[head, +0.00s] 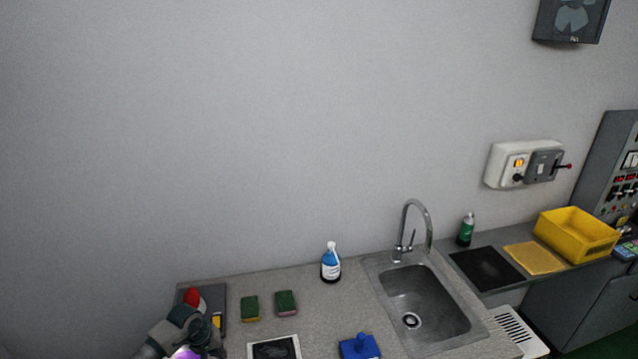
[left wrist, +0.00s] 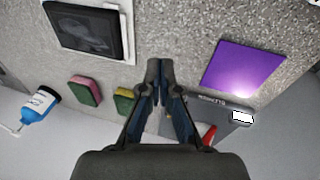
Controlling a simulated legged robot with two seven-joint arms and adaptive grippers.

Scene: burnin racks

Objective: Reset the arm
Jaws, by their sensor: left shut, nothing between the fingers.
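My left arm comes in at the bottom left of the head view, where part of the left gripper (head: 190,345) shows over the left end of the counter. In the left wrist view the left gripper (left wrist: 159,75) is shut, its fingertips together and empty above the grey speckled counter (left wrist: 185,35). A purple square (left wrist: 243,67) lies to the right of the fingertips. My right gripper is in neither view.
The counter holds two sponges (head: 286,302), a blue spray bottle (head: 331,263), a blue object (head: 360,346), a dark framed panel (head: 275,348) and a sink (head: 415,300) with a tall tap (head: 405,230). A yellow bin (head: 577,236) stands far right. A dark tray (head: 213,290) lies at the left.

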